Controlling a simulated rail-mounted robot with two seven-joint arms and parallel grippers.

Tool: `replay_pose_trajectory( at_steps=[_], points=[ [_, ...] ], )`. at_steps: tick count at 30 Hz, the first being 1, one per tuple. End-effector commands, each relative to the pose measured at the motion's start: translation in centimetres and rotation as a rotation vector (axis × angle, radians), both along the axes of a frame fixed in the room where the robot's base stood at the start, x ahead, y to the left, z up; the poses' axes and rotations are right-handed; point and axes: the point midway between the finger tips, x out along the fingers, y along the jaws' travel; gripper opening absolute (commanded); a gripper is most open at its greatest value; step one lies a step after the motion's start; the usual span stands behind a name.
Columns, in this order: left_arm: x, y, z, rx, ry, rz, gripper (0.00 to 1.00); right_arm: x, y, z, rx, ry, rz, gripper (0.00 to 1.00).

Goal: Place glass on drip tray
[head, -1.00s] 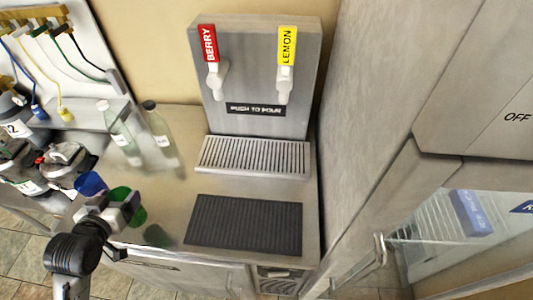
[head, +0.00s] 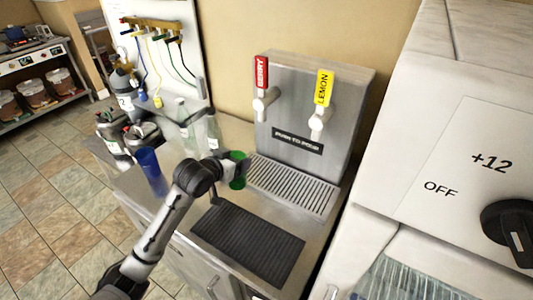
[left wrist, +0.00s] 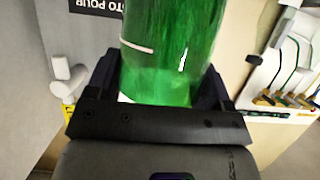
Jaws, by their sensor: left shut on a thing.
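My left gripper (head: 228,165) is shut on a green glass (head: 238,171), at the left end of the drip tray. The glass also fills the middle of the left wrist view (left wrist: 168,50), between the two dark fingers. The metal drip tray (head: 292,186) with its slotted grille lies below the dispenser panel (head: 308,105), which has a red BERRY tap (head: 262,90) and a yellow LEMON tap (head: 321,105). I cannot tell whether the glass touches the tray. My right gripper is not in view.
A blue glass (head: 150,170) stands left of my left arm. Two clear bottles (head: 212,130) stand behind on the counter. A black ribbed mat (head: 247,243) lies in front of the tray. A white cabinet marked OFF (head: 440,150) rises at the right.

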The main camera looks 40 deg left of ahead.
Motion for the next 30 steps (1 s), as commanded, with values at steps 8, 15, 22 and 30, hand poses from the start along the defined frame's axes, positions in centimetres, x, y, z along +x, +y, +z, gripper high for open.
replay_pose_trajectory(
  at_steps=[8, 15, 22, 30],
  points=[
    [7.3, 0.7, 0.4, -0.004, -0.001, 0.000, 0.24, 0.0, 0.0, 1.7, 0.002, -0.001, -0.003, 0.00],
    [12.7, 1.2, 0.4, -0.003, -0.001, -0.001, 0.24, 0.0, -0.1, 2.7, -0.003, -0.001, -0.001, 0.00],
    [14.5, 1.4, -1.6, -0.002, 0.004, -0.001, 0.24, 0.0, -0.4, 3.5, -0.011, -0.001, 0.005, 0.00],
    [14.5, 1.4, -3.3, -0.001, 0.000, -0.002, 0.24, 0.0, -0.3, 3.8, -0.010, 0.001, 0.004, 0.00]
  ],
)
